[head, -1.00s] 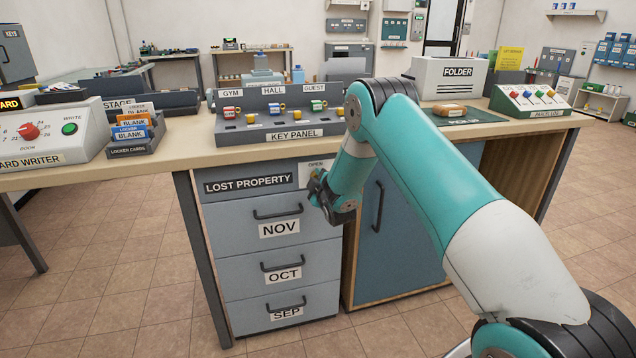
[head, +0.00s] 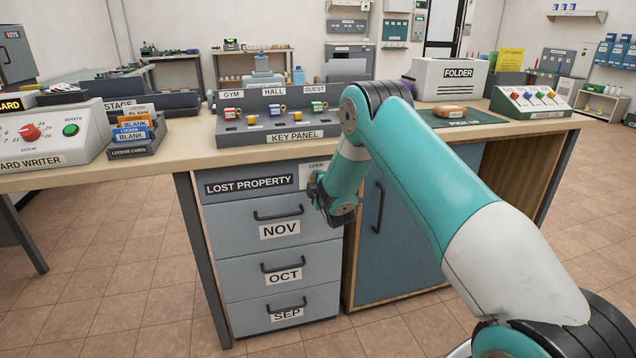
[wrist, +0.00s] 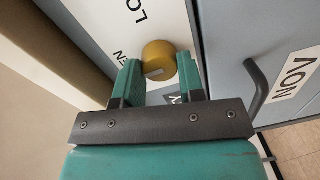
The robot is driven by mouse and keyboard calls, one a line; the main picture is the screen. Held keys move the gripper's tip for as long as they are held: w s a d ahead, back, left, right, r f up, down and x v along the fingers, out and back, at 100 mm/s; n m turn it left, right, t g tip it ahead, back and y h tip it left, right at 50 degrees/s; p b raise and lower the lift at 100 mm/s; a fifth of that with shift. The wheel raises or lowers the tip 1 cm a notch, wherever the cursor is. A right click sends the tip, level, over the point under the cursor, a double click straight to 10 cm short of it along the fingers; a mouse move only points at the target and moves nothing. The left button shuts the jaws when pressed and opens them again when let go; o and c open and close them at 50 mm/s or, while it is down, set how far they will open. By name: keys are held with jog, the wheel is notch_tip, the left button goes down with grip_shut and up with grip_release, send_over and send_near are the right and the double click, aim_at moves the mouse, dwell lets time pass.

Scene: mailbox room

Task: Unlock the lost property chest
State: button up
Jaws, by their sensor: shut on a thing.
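The lost property chest (head: 215,236) is a grey-blue drawer unit under the counter, with a "LOST PROPERTY" label (head: 248,185). A pale plate marked "OPEN" (head: 316,166) is at its upper right. My gripper (head: 316,184) is at the plate. Its two green fingers (wrist: 158,72) are on either side of the knob, shut on it. In the head view my gripper hides the knob. Part of the plate's lettering is hidden.
The NOV drawer (head: 278,214), OCT drawer (head: 283,263) and SEP drawer (head: 287,302) are shut. A blue door (head: 400,230) stands right of the chest. The counter (head: 190,140) overhangs above, with the key panel (head: 280,122) on it. Floor in front is clear.

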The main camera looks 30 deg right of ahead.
jog(key=o, duration=0.9)
jog(key=shift+a, duration=0.1)
jog(key=b+v, duration=1.3)
jog(key=v, duration=0.4)
jog(key=shift+s, duration=0.15)
